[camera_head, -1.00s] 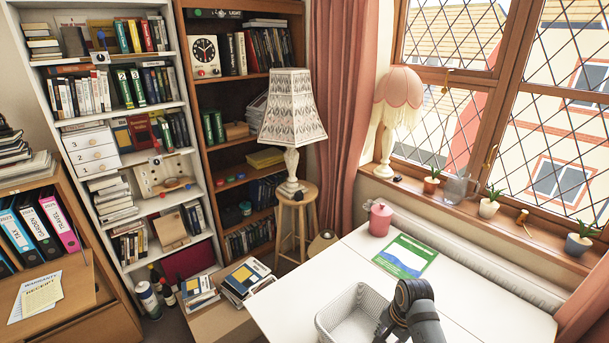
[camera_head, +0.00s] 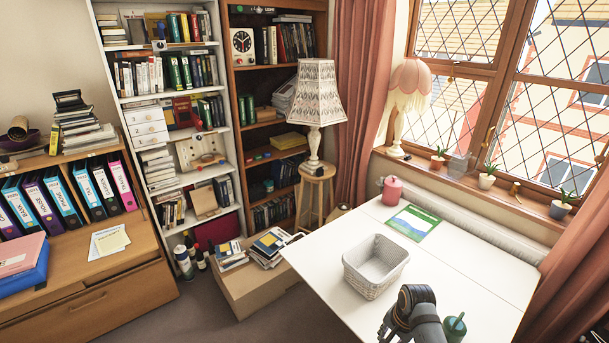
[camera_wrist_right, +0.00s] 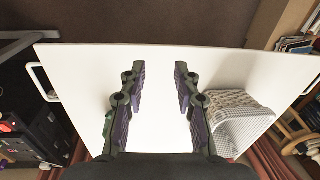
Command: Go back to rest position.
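My right gripper (camera_wrist_right: 157,72) shows in the right wrist view. Its two dark fingers with purple pads are apart, with nothing between them, above the white table (camera_wrist_right: 85,75). A white wicker basket (camera_wrist_right: 240,122) is to the right of the fingers, apart from them. In the head view a dark grey link of my arm shows at the bottom right, in front of the basket (camera_head: 375,265); no fingers can be made out there. My left gripper is in neither view.
A wooden desk (camera_head: 130,290) with binders is at the left.

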